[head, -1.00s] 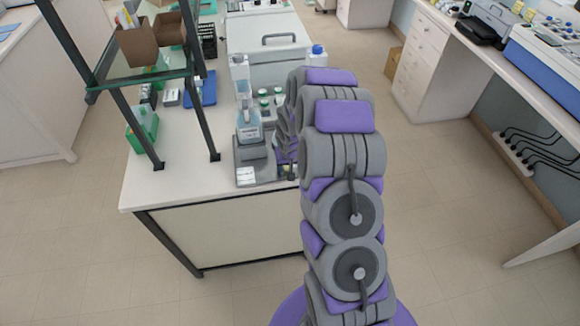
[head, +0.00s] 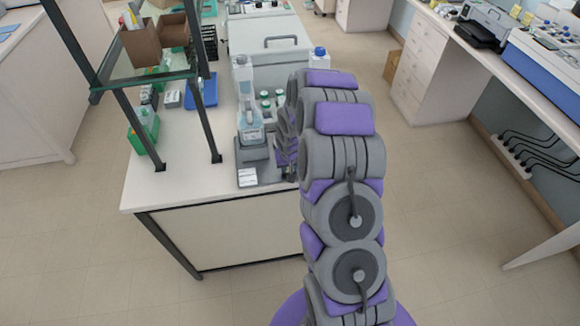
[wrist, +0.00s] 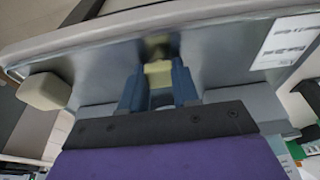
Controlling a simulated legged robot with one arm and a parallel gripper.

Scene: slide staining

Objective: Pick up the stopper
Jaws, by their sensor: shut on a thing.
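In the wrist view, my gripper (wrist: 158,85) has its two blue fingers closed on a small pale-yellow piece, which looks like the stopper (wrist: 158,70). The stopper sits between the fingertips, close to a shiny grey metal surface (wrist: 215,65). A blurred yellowish patch, perhaps a reflection, shows just beyond it. I cannot tell whether the stopper touches the metal. In the head view, my arm hides the stopper and most of the gripper at the bench's near right corner.
In the wrist view, a cream rounded block (wrist: 43,91) is to the left, and a white label (wrist: 288,42) is on the metal at right. In the head view, a clear bottle (head: 250,122) stands beside my arm, with several small green-capped bottles behind. A shelf frame (head: 185,80) rises at left.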

